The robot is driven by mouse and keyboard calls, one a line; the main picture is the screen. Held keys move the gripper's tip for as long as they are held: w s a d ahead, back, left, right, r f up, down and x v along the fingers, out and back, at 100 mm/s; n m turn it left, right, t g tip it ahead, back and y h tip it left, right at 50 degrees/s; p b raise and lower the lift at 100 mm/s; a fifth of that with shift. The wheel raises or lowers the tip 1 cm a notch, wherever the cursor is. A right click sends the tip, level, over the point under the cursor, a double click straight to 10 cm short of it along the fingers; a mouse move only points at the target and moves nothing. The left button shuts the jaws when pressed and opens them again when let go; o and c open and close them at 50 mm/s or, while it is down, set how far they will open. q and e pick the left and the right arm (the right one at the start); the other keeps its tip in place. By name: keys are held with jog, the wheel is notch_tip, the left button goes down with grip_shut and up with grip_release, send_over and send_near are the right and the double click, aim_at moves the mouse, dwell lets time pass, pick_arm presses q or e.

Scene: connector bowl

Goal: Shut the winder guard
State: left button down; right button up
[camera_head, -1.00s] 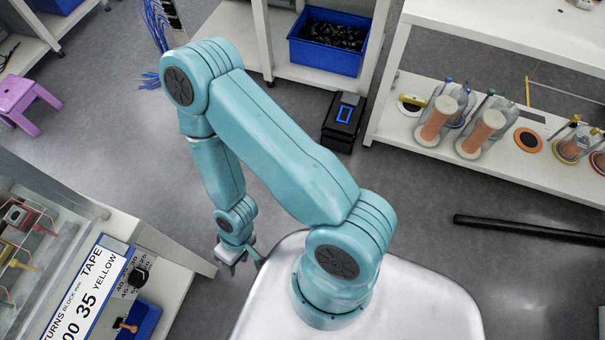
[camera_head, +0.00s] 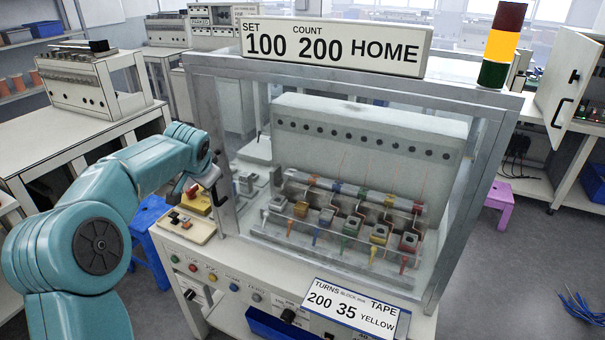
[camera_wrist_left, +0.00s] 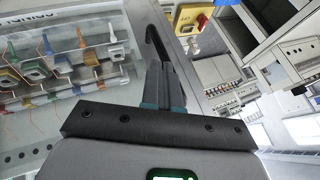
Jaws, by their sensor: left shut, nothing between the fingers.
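The winder guard (camera_head: 208,118) is a clear panel in a grey metal frame at the front of the winder. Several coloured coil stations (camera_head: 350,225) show behind the pane. It looks down across the front, but I cannot tell whether it is fully shut. Its dark handle (camera_head: 217,172) is on the left post; it also shows in the wrist view (camera_wrist_left: 155,40). My left gripper (camera_head: 195,192) is just left of that post, by the handle. In the wrist view its fingers (camera_wrist_left: 163,87) are together and empty, close to the handle; contact is unclear. My right gripper is out of view.
A display (camera_head: 335,47) above reads SET 100, COUNT 200, HOME. A red and yellow switch box (camera_head: 192,203) sits close below my left gripper. A button panel (camera_head: 215,275) runs along the front. A signal tower (camera_head: 503,45) stands at the right corner.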

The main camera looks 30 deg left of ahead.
pick_arm(q)
jog(key=s+r+b, duration=0.1)
jog(key=s+r, duration=0.4)
jog(key=r, duration=0.2)
jog(key=w+d+f+g+h, duration=0.1)
jog(key=w+d+f+h, duration=0.15)
jog(key=d+f, duration=0.95)
jog(key=w+d+f+h, duration=0.25)
jog(key=d+f, duration=0.65)
jog(key=f, duration=0.7)
jog(key=s+d+f+g+h, duration=0.2)
jog(key=s+d+f+h, duration=0.1)
jog(key=s+d+f, duration=0.9)
jog(key=s+d+f+n+g, duration=0.1)
jog(key=s+d+f, duration=0.2)
jog(key=s, duration=0.4)
jog(key=s+d+f+n+g, duration=0.1)
jog(key=s+d+f+n, duration=0.1)
jog(key=s+d, duration=0.3)
jog(key=shift+s+f+h, duration=0.4)
jog(key=shift+s+f, duration=0.35)
jog(key=shift+s, duration=0.15)
